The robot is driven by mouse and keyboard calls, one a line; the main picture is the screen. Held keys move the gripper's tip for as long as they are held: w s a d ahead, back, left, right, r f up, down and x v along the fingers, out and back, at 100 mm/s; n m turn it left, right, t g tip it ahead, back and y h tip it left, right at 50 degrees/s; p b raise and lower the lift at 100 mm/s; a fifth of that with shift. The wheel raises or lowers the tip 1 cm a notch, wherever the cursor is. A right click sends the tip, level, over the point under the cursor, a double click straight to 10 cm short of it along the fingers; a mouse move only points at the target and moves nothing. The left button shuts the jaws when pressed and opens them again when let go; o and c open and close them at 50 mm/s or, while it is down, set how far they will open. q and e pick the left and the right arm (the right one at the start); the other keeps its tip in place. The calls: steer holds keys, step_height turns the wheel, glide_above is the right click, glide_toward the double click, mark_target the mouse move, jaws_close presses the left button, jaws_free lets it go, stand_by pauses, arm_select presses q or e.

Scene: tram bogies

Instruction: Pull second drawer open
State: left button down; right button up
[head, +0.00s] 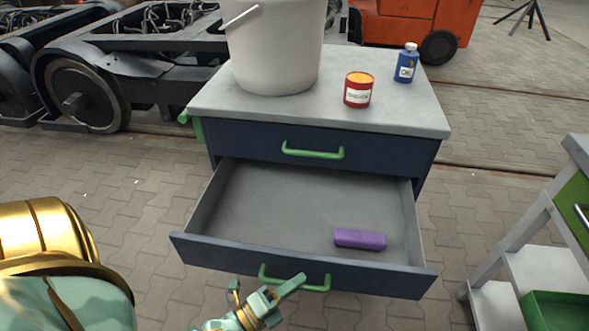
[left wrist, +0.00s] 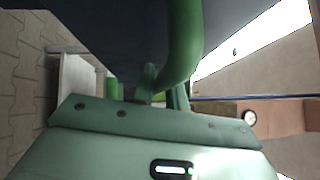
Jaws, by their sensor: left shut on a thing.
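The dark blue cabinet has a shut top drawer (head: 280,146) with a green handle (head: 313,154). Below it the second drawer (head: 300,215) stands pulled well out, its grey inside showing. A purple block (head: 360,239) lies inside, near the front right. My left gripper (head: 284,289) is at the second drawer's green handle (head: 318,288), shut on it at the drawer front. In the left wrist view the green handle (left wrist: 186,45) runs down to the jaws, close to the dark drawer front (left wrist: 100,30). My right gripper is in neither view.
On the cabinet top stand a pale bucket (head: 273,50), a red tin (head: 358,90) and a blue bottle (head: 406,64). A grey-framed trolley (head: 540,215) with a green tray stands at the right. Paved floor (head: 150,180) lies free at the left.

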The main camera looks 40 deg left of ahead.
arm_select(q)
steer(key=c, duration=1.4)
jaws_free()
steer(key=v, duration=1.6)
steer(key=shift+s+p, duration=0.15)
steer(key=shift+p, duration=0.25)
